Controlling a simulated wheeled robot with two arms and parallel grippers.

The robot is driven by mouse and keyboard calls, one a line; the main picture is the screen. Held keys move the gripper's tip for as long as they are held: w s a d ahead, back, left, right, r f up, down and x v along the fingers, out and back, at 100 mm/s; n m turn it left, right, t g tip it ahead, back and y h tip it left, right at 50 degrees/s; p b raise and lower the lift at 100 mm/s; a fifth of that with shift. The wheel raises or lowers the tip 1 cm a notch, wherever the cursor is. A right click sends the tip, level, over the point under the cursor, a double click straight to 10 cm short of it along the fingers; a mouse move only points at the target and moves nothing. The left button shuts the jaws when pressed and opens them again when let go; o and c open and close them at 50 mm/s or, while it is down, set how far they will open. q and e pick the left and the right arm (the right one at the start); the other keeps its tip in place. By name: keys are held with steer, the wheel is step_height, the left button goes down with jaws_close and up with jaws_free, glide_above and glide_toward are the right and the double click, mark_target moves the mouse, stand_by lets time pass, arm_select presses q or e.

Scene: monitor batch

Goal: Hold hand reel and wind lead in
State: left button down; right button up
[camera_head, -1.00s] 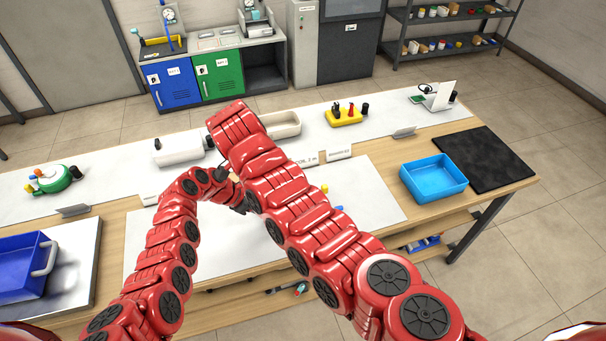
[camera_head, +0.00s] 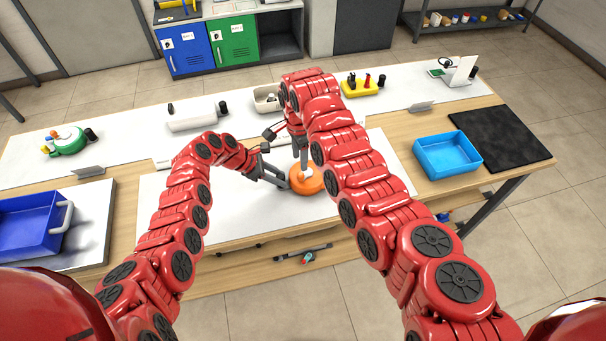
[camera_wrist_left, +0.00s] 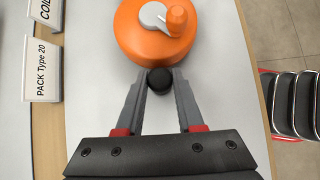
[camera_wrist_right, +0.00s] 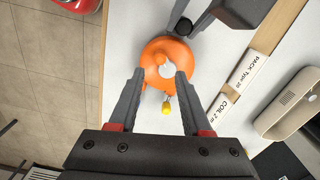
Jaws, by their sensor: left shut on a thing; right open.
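The orange hand reel (camera_head: 307,181) lies on the white mat; it shows in the left wrist view (camera_wrist_left: 140,42) and right wrist view (camera_wrist_right: 152,52). On its top is a light grey crank (camera_wrist_left: 152,15) with an orange knob (camera_wrist_left: 177,19). My left gripper (camera_head: 286,182) is shut on the reel's black handle (camera_wrist_left: 160,80). My right gripper (camera_head: 303,168) is open and points down over the reel, its fingertips either side of the hub in the right wrist view (camera_wrist_right: 158,74). A short lead end with a yellow tip (camera_wrist_right: 166,108) sticks out at the reel's edge.
Label cards reading "PACK Type 20" (camera_wrist_left: 41,68) and "COIL 2 m" (camera_wrist_right: 219,109) stand behind the mat. A blue tray (camera_head: 447,155) and black mat (camera_head: 501,138) are at the right. A blue bin (camera_head: 30,220) is at the left. A beige tray (camera_head: 266,100) stands behind.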

mark_target(300, 174)
steer(key=shift+f, duration=3.4)
